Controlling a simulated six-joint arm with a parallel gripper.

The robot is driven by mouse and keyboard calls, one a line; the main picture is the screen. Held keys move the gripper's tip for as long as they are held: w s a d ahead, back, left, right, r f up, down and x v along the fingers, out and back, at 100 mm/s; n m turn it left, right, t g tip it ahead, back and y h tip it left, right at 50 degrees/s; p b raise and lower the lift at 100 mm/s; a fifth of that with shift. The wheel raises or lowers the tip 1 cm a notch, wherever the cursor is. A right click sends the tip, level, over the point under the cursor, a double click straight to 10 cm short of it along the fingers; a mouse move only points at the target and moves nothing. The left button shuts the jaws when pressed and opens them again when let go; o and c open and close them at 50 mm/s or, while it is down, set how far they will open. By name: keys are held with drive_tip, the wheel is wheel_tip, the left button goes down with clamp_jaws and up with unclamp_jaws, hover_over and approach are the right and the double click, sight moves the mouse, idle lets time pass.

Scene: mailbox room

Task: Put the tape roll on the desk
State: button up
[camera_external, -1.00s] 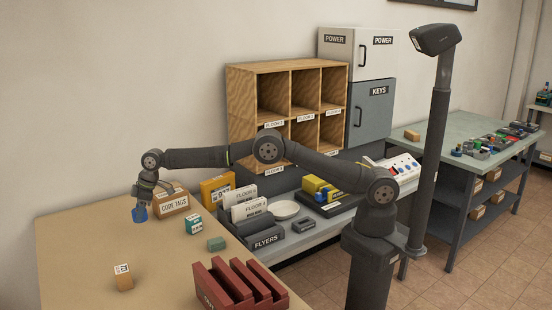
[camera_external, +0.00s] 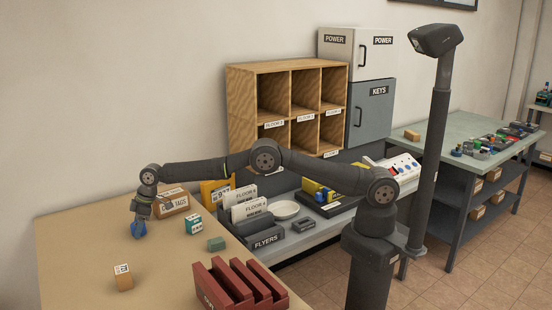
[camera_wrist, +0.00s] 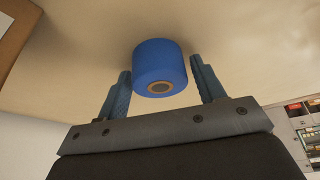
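The tape roll (camera_external: 139,230) is a blue cylinder with an orange-ringed core. My gripper (camera_external: 140,221) points down over the far left part of the tan desk (camera_external: 75,250), with the roll at its fingertips.
A CODE TAGS box (camera_external: 173,202) stands just right of my gripper. A green-and-white box (camera_external: 194,224) and a green block (camera_external: 216,244) lie further right. A small tan box (camera_external: 123,277) and a red rack (camera_external: 240,285) are nearer the front. The desk's left and middle are clear.

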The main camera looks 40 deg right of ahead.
drive_tip(key=shift+o, duration=0.4)
drive_tip(key=shift+r, duration=0.1)
drive_tip(key=shift+r, duration=0.15)
drive_tip(key=v, duration=1.6)
drive_tip(key=shift+w+r, duration=0.15)
drive_tip(key=shift+r, duration=0.15)
drive_tip(key=shift+o, duration=0.6)
drive_tip(key=shift+r, duration=0.25)
drive_tip(key=shift+d, duration=0.1)
drive_tip(key=x, duration=0.4)
drive_tip(key=d+x, duration=0.1)
drive_tip(key=x, duration=0.7)
drive_tip(key=shift+d+f, duration=0.25)
drive_tip(key=shift+f, duration=0.1)
drive_tip(key=shift+s+a+x, duration=0.1)
drive_tip(key=shift+s+x, duration=0.05)
drive_tip(key=shift+x, duration=1.15)
drive_tip(key=shift+s+a+x, duration=0.1)
drive_tip(key=shift+a+x, duration=0.05)
drive_tip(key=shift+x, duration=1.1)
